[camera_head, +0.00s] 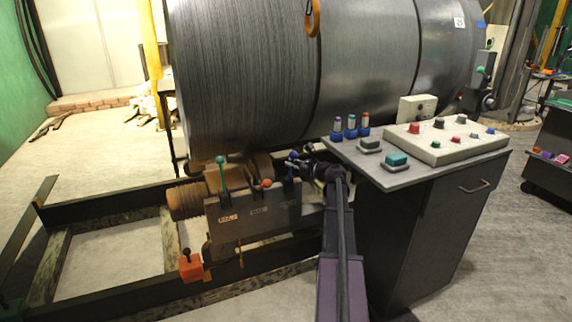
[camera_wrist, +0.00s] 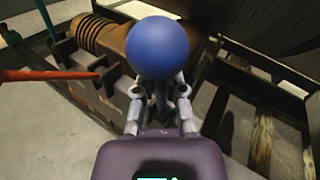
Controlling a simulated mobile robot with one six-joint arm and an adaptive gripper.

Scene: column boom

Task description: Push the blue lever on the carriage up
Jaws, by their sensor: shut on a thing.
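The blue lever stands on the carriage (camera_head: 254,222), right of a green lever (camera_head: 221,162) and an orange-red lever (camera_head: 266,184). In the wrist view its round blue knob (camera_wrist: 157,48) fills the upper middle. My gripper (camera_wrist: 159,96) has one finger on each side of the lever just below the knob and is shut on it. In the head view my gripper (camera_head: 300,163) comes in from the right at the lever's top; the knob is small and partly covered there. The lever's shaft is mostly hidden by the knob and fingers in the wrist view.
A large grey drum (camera_head: 270,75) rises right behind the levers. A control desk (camera_head: 365,165) with coloured knobs stands close to the right of my arm. An orange box (camera_head: 191,267) with a black-knobbed stick sits at the carriage's lower left. Open floor lies left, between dark frame beams.

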